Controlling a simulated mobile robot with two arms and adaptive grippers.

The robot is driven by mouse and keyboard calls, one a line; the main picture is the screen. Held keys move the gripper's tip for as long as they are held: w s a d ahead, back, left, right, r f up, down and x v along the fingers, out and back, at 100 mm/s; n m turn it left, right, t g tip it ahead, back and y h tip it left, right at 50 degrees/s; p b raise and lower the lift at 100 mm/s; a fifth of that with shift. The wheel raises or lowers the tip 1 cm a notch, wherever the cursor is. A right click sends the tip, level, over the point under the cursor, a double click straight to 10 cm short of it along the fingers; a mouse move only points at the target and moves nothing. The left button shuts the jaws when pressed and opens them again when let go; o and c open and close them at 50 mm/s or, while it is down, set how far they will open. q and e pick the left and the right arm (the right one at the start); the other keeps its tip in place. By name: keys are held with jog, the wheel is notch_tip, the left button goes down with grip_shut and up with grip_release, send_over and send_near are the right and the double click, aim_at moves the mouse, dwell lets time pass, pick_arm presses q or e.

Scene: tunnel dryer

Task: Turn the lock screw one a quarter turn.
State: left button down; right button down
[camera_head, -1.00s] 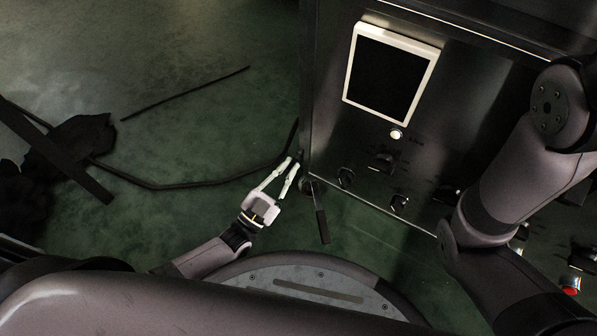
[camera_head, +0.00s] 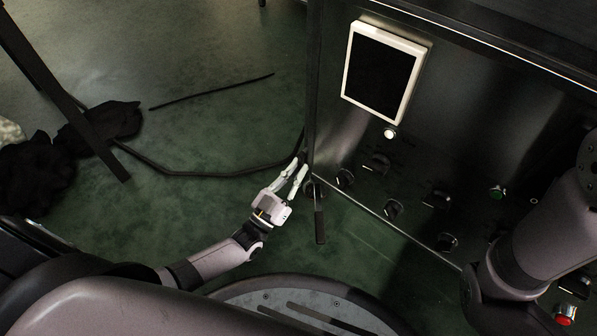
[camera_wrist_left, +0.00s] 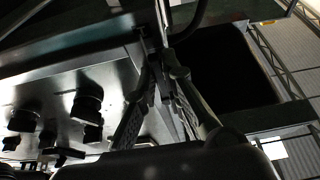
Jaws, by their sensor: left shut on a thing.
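My left gripper (camera_head: 302,160) reaches in at the left edge of the steel cabinet (camera_head: 335,120). Its pale fingers are shut on a small dark part at the cabinet's side, which looks like lock screw one. The fingertips mostly hide this part, so its angle cannot be told. In the left wrist view the two ridged fingers (camera_wrist_left: 163,70) point up along the cabinet edge, and what lies between the tips is dark and unclear. My right arm shows at the right, but its gripper is out of view.
The cabinet front carries a white-framed screen (camera_head: 382,72), a lit white button (camera_head: 390,133), several black knobs, a green button (camera_head: 497,192) and a red button (camera_head: 565,314). A dark handle (camera_head: 319,220) hangs beside my gripper. A black cable (camera_head: 215,172) lies on the green floor.

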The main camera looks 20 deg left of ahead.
pick_arm(q)
jog(key=shift+f, duration=0.1)
jog(key=c, duration=1.7)
grip_release()
jog(key=s+a, duration=0.1)
jog(key=s, duration=0.3)
jog(key=s+a, duration=0.1)
jog(key=s, duration=0.3)
jog(key=s+a, duration=0.2)
jog(key=s, duration=0.2)
jog(key=shift+s+f, duration=0.15)
jog(key=shift+s, duration=0.1)
